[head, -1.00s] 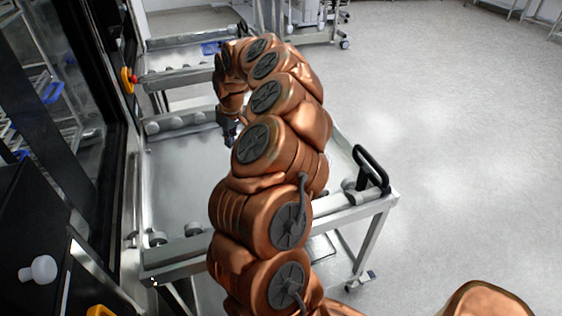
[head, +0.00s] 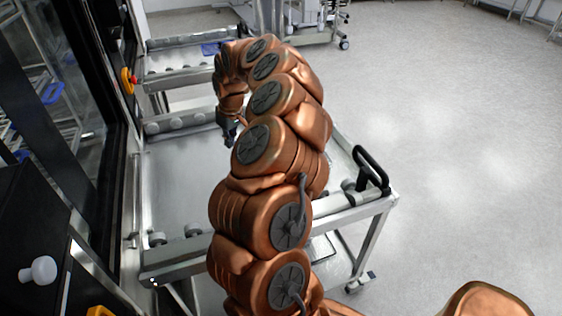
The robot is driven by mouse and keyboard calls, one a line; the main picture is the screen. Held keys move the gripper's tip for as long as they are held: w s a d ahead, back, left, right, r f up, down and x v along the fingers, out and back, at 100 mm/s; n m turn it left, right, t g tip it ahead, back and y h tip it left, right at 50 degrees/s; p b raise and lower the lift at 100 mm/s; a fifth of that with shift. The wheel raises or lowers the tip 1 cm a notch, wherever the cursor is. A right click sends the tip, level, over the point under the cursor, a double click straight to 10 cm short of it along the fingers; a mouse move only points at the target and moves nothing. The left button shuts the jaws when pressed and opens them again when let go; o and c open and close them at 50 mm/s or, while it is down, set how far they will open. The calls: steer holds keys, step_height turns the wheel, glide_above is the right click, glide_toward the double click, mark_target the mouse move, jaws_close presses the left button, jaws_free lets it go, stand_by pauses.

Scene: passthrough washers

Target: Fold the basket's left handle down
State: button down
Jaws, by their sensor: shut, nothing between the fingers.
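My gripper (head: 230,133) is shut and empty, pointing down above the metal trolley top. My copper arm covers much of the trolley's middle and right side. No basket with a left handle can be made out clearly. A wire rack with a blue part (head: 52,93) shows through the dark glass at the left, well apart from my gripper. A small blue piece (head: 211,48) lies by the far trolley, partly behind my arm; I cannot tell whether it is a handle.
The metal trolley (head: 175,185) stands against the dark machine front, with rollers at its ends and a black push handle (head: 370,170) at the right. A red and yellow stop button (head: 129,80) juts out at the left. The floor (head: 450,150) at right is clear.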

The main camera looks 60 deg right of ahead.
steer(key=shift+f, duration=0.15)
steer(key=shift+s+d+f+b, duration=0.45)
steer(key=shift+s+d+b, duration=0.1)
steer(key=shift+s+d, duration=0.35)
steer(key=shift+s+d+f+b, duration=0.5)
steer(key=shift+s+d, duration=0.2)
steer(key=shift+d, duration=0.35)
steer(key=shift+s+d+f+b, duration=0.45)
steer(key=shift+s+d+b, duration=0.1)
steer(key=shift+s+d, duration=0.35)
step_height(320, 180, up, 7)
steer(key=p, duration=0.1)
steer(key=shift+p, duration=0.3)
steer(key=shift+w+r, duration=0.1)
steer(key=shift+w, duration=0.05)
